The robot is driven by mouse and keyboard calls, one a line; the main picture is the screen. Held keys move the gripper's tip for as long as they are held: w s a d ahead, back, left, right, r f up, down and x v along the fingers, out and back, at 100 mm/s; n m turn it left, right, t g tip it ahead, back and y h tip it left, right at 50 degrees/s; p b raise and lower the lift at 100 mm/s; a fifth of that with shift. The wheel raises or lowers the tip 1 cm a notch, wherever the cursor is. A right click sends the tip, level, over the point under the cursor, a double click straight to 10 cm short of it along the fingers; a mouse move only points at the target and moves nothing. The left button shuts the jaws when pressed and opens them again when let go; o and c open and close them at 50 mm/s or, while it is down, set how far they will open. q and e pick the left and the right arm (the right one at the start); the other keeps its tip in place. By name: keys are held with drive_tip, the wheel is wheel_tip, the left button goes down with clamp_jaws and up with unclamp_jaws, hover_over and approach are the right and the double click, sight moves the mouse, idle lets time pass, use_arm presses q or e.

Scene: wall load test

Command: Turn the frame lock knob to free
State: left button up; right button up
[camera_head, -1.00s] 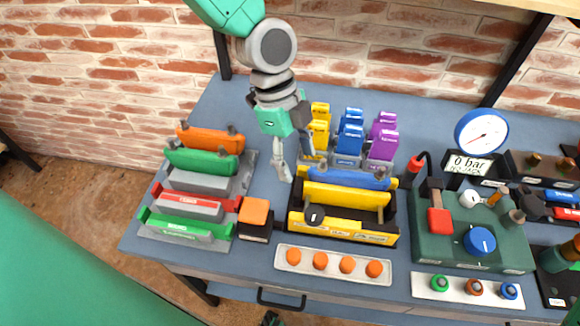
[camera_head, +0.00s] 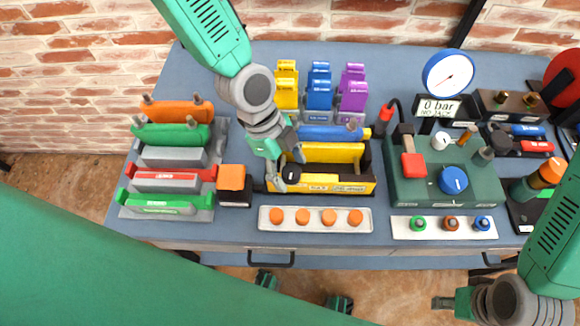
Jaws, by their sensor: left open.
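The black frame lock knob (camera_head: 291,175) sits at the front left corner of the black and yellow frame (camera_head: 345,187). A white mark shows on its face. My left gripper (camera_head: 287,174) is open, its two grey fingers spread around the knob in the picture, one behind it and one to its left. I cannot tell whether they touch it. Part of the frame's left end is hidden by the gripper. My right gripper (camera_head: 450,303) is low at the bottom right, in front of the table, its fingers too small to read.
An orange-topped block (camera_head: 231,178) stands just left of the frame. A white strip with orange knobs (camera_head: 328,217) lies in front. A green panel with a blue dial (camera_head: 454,180) is to the right. Coloured blocks stand behind, and a rack with coloured bars is at the left.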

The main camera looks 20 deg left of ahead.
use_arm(q)
drive_tip(key=shift+d+f, duration=0.3)
drive_tip(key=shift+d, duration=0.2)
drive_tip(key=shift+a, duration=0.3)
drive_tip(key=c, duration=1.1)
drive_tip(key=shift+d+n+t, duration=0.1)
drive_tip(key=shift+n+t, duration=0.2)
drive_tip(key=shift+n, duration=0.5)
use_arm(e)
drive_tip(key=shift+d+r, duration=0.1)
drive_tip(key=shift+d, duration=0.15)
use_arm(q)
drive_tip(key=o, duration=1.1)
use_arm(e)
drive_tip(key=shift+a, duration=0.1)
use_arm(q)
drive_tip(key=shift+r, duration=0.25)
drive_tip(key=v, duration=1.1)
drive_tip(key=shift+w+a+r, duration=0.15)
drive_tip(key=shift+a, duration=0.25)
use_arm(e)
drive_tip(key=shift+s, duration=0.1)
